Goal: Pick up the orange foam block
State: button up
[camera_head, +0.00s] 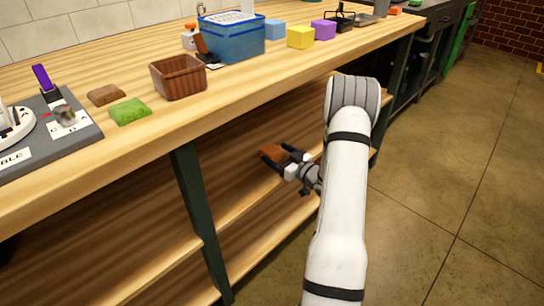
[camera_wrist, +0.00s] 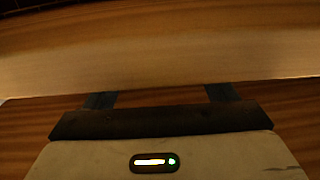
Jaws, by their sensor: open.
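My gripper (camera_head: 276,154) is open, below the tabletop and in front of the shelves in the head view. An orange-brown block-like patch (camera_head: 272,152) shows at its fingertips; I cannot tell whether it is the foam block or whether the fingers touch it. A small orange block (camera_head: 395,10) also shows at the far right end of the tabletop. In the wrist view my two dark fingers (camera_wrist: 160,96) are spread apart, with their tips against a pale wooden band; no separate orange block is clear there.
The wooden bench (camera_head: 120,180) has shelves (camera_head: 270,222) beneath and a dark green leg (camera_head: 200,220). On top are a brown basket (camera_head: 178,78), a blue crate (camera_head: 236,42), a yellow block (camera_head: 300,37), and green (camera_head: 130,111) and brown pieces (camera_head: 106,94). Floor at right is clear.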

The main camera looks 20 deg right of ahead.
aim_at(277, 154)
jog(key=x, duration=0.3)
jog(key=shift+w+a+b, duration=0.15)
jog(key=shift+b, duration=0.2)
jog(key=c, duration=1)
